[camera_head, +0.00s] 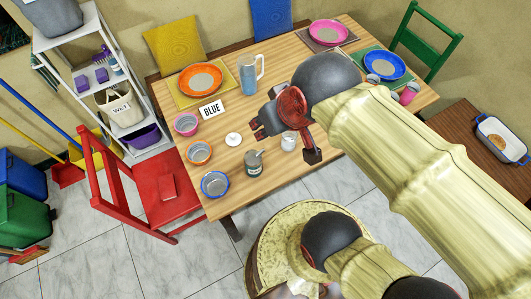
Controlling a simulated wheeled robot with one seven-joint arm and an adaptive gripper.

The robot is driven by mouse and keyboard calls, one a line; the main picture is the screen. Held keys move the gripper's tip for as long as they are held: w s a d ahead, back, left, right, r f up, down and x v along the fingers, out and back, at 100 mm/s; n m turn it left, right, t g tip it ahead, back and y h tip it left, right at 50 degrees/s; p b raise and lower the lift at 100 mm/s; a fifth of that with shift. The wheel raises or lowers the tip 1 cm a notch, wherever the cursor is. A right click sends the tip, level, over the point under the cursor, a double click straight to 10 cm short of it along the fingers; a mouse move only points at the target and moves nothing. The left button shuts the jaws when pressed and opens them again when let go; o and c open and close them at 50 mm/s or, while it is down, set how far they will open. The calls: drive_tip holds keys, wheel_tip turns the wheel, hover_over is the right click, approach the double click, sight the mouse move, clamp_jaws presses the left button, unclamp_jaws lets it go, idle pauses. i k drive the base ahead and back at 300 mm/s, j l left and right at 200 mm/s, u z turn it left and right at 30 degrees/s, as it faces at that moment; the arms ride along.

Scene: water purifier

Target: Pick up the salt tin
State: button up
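My gripper (286,142) is over the table, with its two dark fingers spread apart. A small whitish-grey jar (289,143) shows between and below the fingers; I cannot tell whether they are above it or around it. A dark grey-green tin (253,164) with a light label and what looks like a spoon in its open top stands to the lower left of the gripper, apart from it. No label is readable, so I cannot tell which of these two is the salt tin. My arm hides part of the table's right side.
A red chair (150,205) stands at left, a green chair (428,40) behind right.

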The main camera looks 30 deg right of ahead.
sight(253, 158)
drive_tip(key=j+z, duration=0.1)
drive_tip(key=j, duration=0.3)
drive_tip(key=k+j+z, duration=0.15)
drive_tip(key=j, duration=0.3)
drive_tip(key=k+j+z, duration=0.1)
drive_tip(key=j, duration=0.3)
drive_tip(key=k+j+z, duration=0.15)
drive_tip(key=j, duration=0.25)
drive_tip(key=i+j+z, duration=0.1)
drive_tip(key=j+z, duration=0.15)
drive_tip(key=j, duration=0.6)
drive_tip(key=i, duration=0.1)
